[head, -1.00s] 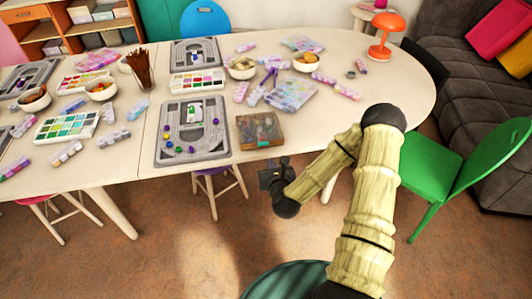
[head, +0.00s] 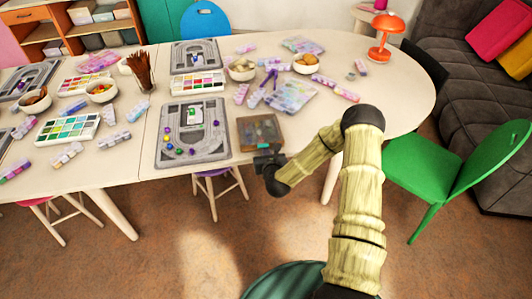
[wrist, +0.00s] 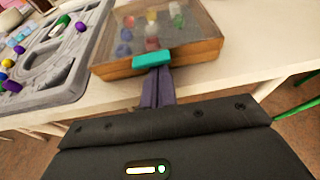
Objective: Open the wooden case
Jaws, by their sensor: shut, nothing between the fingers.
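The wooden case (head: 260,131) lies near the table's front edge, just right of a grey bead board. It has wooden sides and a see-through lid, which looks shut, with colourful things inside. In the wrist view the case (wrist: 190,50) has a teal tab (wrist: 152,60) at the middle of its front side. My gripper (head: 268,158) is at the front of the case. In the wrist view the fingers of my gripper (wrist: 156,76) are shut and empty, their tips right at the teal tab. I cannot tell whether they touch it.
The grey bead board (head: 193,133) with loose beads lies close on the left. Bead packs and bowls lie behind the case. The white table (head: 350,110) is clear to the right of the case. A green chair (head: 455,165) stands at the right.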

